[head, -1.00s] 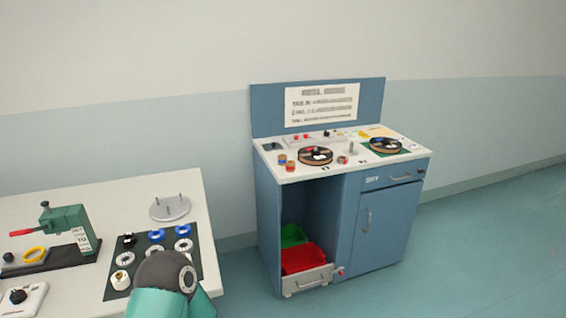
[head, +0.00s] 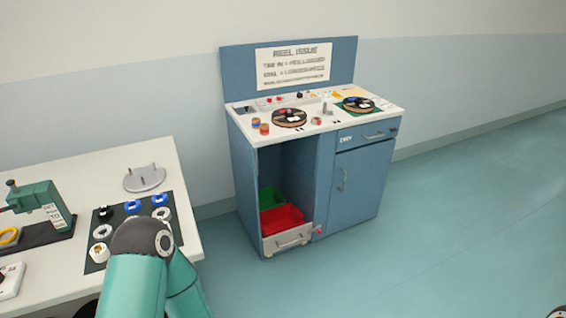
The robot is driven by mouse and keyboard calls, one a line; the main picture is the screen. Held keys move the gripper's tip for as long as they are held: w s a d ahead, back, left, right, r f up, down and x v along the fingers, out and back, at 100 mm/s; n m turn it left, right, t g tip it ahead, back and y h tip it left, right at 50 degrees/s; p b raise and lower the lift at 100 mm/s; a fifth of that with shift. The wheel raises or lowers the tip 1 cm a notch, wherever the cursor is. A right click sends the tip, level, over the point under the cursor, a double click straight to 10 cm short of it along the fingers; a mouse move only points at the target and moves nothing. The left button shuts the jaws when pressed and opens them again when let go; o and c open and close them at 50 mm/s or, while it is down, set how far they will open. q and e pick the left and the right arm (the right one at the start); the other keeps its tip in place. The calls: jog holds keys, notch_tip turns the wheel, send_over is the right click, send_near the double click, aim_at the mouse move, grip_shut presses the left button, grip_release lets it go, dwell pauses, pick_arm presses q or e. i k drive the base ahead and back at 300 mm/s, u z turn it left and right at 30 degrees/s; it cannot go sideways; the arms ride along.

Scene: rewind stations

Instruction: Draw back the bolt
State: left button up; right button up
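A blue cabinet (head: 362,168) stands against the wall right of centre. Its drawer (head: 360,133) and its door (head: 357,183) are shut, each with a handle. A low trolley (head: 287,240) with red and green bins sits in the open bay at the left. A small red knob (head: 318,230) shows beside the trolley front, low on the cabinet; it may be the bolt's end, but it is too small to tell. My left arm reaches in at the bottom left, over the white table's corner.
The white table (head: 60,172) on the left holds a green press (head: 38,205) and a dark mat (head: 96,262) with several rings. Reels (head: 289,118) lie on the cabinet top. The floor (head: 440,230) in front and to the right is clear.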

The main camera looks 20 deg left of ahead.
aim_at(310, 232)
jog(key=u, duration=0.35)
jog(key=i, duration=2.1)
jog(key=z, duration=0.65)
jog(key=k, duration=0.9)
jog(key=z, duration=0.2)
jog(key=i, duration=0.95)
jog(key=u, duration=0.1)
